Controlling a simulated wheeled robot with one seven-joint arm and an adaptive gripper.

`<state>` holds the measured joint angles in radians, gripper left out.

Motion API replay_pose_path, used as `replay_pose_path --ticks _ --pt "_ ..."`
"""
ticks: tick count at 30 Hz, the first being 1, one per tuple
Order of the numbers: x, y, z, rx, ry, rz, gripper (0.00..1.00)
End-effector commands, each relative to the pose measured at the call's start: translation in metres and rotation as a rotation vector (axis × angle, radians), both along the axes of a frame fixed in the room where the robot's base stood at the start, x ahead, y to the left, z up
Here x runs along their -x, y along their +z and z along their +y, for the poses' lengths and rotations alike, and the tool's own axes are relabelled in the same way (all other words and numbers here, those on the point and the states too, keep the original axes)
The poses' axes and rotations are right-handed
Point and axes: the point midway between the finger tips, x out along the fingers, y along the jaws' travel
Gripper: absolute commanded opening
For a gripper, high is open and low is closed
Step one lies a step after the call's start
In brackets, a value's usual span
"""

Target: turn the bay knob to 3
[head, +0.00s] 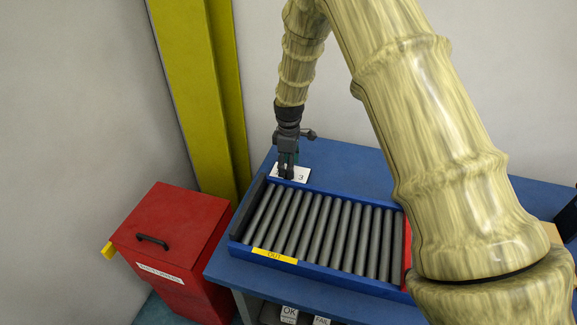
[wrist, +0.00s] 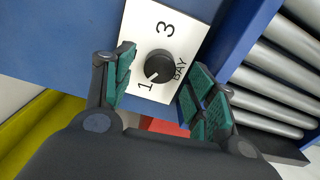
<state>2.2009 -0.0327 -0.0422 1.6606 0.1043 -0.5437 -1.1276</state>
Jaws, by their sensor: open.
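The bay knob (wrist: 159,66) is a round black knob on a white plate (wrist: 185,22) marked BAY, with a 1 and a 3 showing. Its pale pointer mark points toward the 1. In the head view the plate (head: 302,174) lies on the blue table behind the rollers, and my gripper hides the knob there. My gripper (head: 287,172) points down over the plate. In the wrist view my gripper (wrist: 157,92) is open, with one green-padded finger on each side of the knob's near side. I cannot tell whether either finger touches the knob.
A roller tray (head: 285,262) with a blue frame and a yellow OUT label stands in front of the plate. A red lidded bin (head: 172,235) is at the left, beside a yellow post (head: 190,90).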

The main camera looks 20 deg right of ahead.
Motion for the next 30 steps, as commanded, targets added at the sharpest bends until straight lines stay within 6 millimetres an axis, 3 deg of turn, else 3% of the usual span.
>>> replay_pose_path --ticks 6,17,25,30 --pt "0.0 -0.015 0.001 0.001 0.003 -0.001 0.56" --pt "0.0 -0.019 0.002 0.001 0.003 -0.001 0.56" --pt "0.0 -0.019 0.001 0.001 0.003 -0.001 0.11" --pt "0.0 -0.018 0.001 0.001 0.0 -0.001 0.1"
